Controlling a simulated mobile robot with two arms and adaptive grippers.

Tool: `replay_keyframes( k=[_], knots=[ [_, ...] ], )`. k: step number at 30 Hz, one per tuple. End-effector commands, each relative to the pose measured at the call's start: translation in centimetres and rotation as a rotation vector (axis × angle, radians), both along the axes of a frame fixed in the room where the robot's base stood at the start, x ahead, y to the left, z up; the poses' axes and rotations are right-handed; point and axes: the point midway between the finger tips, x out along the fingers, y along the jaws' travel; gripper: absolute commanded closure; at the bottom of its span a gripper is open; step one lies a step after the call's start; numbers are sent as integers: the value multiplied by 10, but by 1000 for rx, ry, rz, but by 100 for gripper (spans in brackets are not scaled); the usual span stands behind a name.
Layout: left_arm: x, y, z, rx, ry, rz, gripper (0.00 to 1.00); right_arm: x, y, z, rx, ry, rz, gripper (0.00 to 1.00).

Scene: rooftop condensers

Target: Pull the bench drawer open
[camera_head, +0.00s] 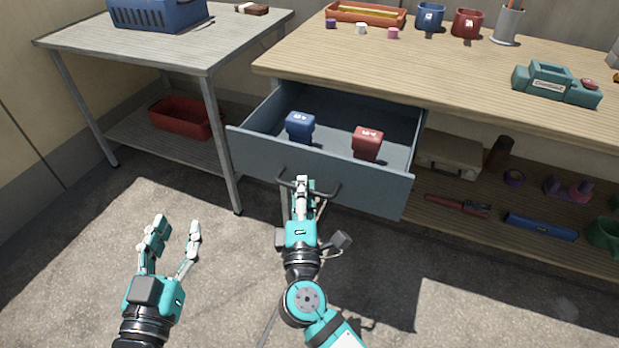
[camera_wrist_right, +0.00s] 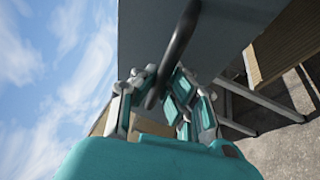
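The bench drawer (camera_head: 330,172) is grey-blue and stands pulled well out from under the wooden bench top. A blue block-like item (camera_head: 300,126) and a red one (camera_head: 367,142) are inside it. The dark bar handle (camera_head: 322,195) is on its front panel. My right gripper (camera_head: 301,184) is at the handle; in the right wrist view its fingers (camera_wrist_right: 160,95) close around the handle bar (camera_wrist_right: 178,45). My left gripper (camera_head: 176,232) is open and empty over the floor, left of the drawer and apart from it.
The bench top (camera_head: 460,75) holds mugs, a tray and a teal device (camera_head: 555,84). A grey side table (camera_head: 215,45) with a blue basket (camera_head: 160,12) stands left; its leg (camera_head: 222,150) is close to the drawer. The floor in front is clear.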

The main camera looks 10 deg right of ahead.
Motion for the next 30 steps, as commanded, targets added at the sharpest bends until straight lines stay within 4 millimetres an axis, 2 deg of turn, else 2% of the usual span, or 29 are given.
replay_keyframes(
  k=[14,21,30],
  knots=[
    [0,-1,5,-7,-26,-1,60,-5,4,1,2,-3,1,100],
    [0,-1,5,-8,-27,-1,60,-5,3,1,1,-1,0,67],
    [0,-1,4,-6,-22,-1,60,-6,4,0,0,0,0,66]
  ],
)
